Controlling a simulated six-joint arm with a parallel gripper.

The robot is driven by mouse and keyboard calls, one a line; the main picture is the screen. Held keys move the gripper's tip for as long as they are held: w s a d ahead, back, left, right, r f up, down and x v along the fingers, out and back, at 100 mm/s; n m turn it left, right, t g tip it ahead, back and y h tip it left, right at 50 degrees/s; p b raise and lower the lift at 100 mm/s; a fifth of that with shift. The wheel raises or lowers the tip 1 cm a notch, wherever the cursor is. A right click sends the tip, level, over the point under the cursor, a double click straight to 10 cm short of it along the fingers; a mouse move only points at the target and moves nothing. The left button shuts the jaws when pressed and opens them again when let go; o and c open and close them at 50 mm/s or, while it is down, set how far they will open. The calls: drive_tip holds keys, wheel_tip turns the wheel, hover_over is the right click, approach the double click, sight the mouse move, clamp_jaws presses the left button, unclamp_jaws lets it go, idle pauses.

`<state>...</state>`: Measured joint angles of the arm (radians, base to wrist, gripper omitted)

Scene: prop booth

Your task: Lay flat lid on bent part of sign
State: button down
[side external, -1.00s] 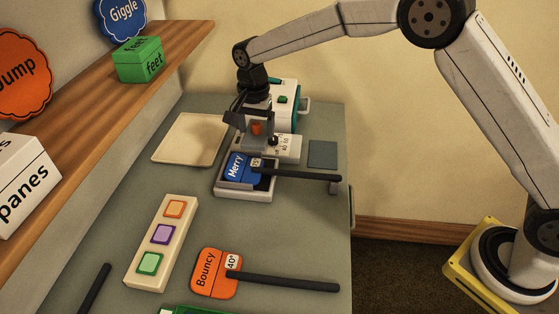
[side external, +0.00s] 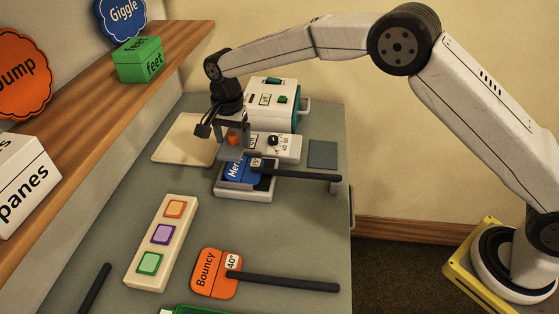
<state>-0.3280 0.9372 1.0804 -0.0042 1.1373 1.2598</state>
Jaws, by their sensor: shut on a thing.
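The blue sign (side external: 232,172) marked "Merry" lies in a pale fixture (side external: 243,193) on the bench. Its black handle (side external: 305,174) points right, and a small "75°" tag shows beside it. My gripper (side external: 232,130) is just above and behind the sign, at its far edge. It is shut on the orange knob (side external: 232,140) of what seems to be the lid. The grey body below the knob is small, dark and partly covered by the fingers. I cannot tell whether the lid touches the sign. Part of the sign's lettering is hidden.
A white unit (side external: 286,147) with a dial stands right behind the fixture, before a white and green machine (side external: 262,88). A cream tray (side external: 170,156) is left, a grey pad (side external: 322,155) right. A button board (side external: 148,236) and orange "Bouncy" sign (side external: 210,280) lie in front.

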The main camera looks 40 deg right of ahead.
sight(237, 167)
drive_tip(key=shift+f, duration=1.25)
drive_tip(key=shift+f, duration=0.75)
idle(0.7)
drive_tip(key=shift+f, duration=0.35)
drive_tip(key=shift+f, duration=1.1)
idle(2.8)
unclamp_jaws()
drive_tip(key=shift+f, duration=0.1)
